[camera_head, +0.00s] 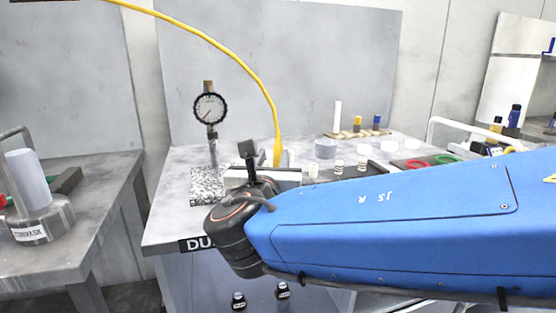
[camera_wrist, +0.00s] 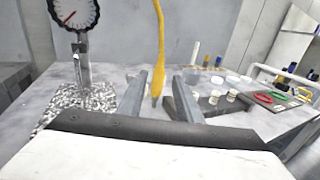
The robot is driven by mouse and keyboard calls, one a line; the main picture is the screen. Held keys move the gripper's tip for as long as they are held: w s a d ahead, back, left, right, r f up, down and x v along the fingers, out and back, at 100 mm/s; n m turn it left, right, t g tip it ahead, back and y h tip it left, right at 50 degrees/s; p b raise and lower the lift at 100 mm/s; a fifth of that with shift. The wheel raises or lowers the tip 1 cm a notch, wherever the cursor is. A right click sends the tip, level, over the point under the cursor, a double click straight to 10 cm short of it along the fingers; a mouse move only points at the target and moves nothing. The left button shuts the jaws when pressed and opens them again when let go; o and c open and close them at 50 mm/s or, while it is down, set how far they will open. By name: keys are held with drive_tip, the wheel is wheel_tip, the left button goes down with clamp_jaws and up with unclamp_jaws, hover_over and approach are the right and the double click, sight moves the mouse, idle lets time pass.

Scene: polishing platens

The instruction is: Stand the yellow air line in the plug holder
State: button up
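The yellow air line (camera_head: 262,85) hangs in an arc from the upper left, and its thicker lower end is beside my gripper in the head view. In the wrist view the air line (camera_wrist: 160,45) hangs near upright between the two fingers of my gripper (camera_wrist: 160,80), its dark tip low between them. The fingers are apart, with a clear gap to the right finger; contact with the left finger is unclear. A wooden rack (camera_head: 344,135) holding a white, a yellow and a blue upright piece stands at the bench's back; I cannot tell if it is the plug holder.
A dial gauge (camera_head: 210,108) stands on a speckled block (camera_head: 205,186) to the left. White jars (camera_head: 338,167), a cup (camera_head: 325,149) and red and green rings (camera_head: 416,163) are to the right. A steel weight (camera_head: 38,218) stands on the left bench.

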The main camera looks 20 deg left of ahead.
sight(278, 140)
drive_tip(key=x, duration=0.6)
drive_tip(key=shift+d, duration=0.1)
drive_tip(key=shift+r+x, duration=0.15)
drive_tip(key=shift+x, duration=1.15)
drive_tip(key=shift+r+x, duration=0.2)
drive_tip(key=shift+x, duration=1.1)
clamp_jaws()
